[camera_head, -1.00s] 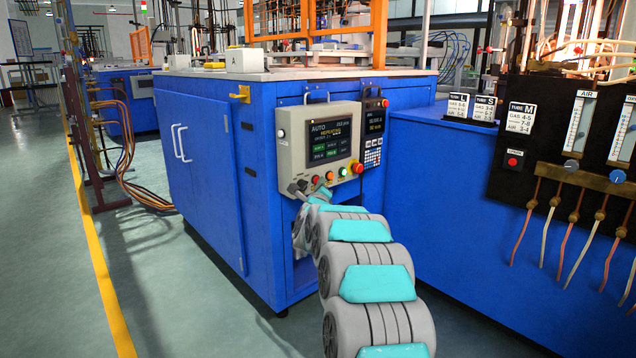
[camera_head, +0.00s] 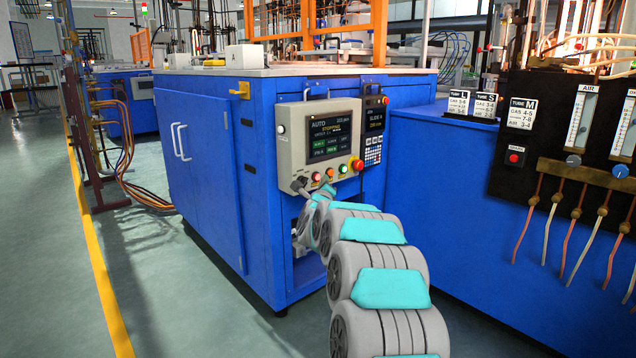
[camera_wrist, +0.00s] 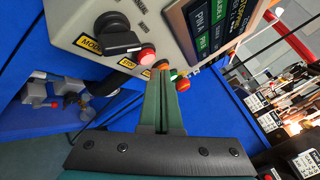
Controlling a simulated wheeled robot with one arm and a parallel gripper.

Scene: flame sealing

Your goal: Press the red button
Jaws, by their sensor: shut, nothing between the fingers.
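The control panel (camera_head: 318,138) on the blue cabinet has a row of buttons under its screen. The small red button (camera_head: 316,176) is at the row's left end; it also shows in the wrist view (camera_wrist: 147,55). To its right are an orange button (camera_head: 329,173), a green one (camera_head: 343,169) and a larger red knob (camera_head: 357,165). My gripper (camera_wrist: 163,73) is shut and empty. In the wrist view its fingertips lie just right of the red button, overlapping the orange one; I see no contact with the red button. In the head view my arm hides the fingertips.
A black selector switch (camera_wrist: 118,34) sticks out left of the red button. Another small red button (camera_head: 514,158) is on the black flowmeter panel at the right.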

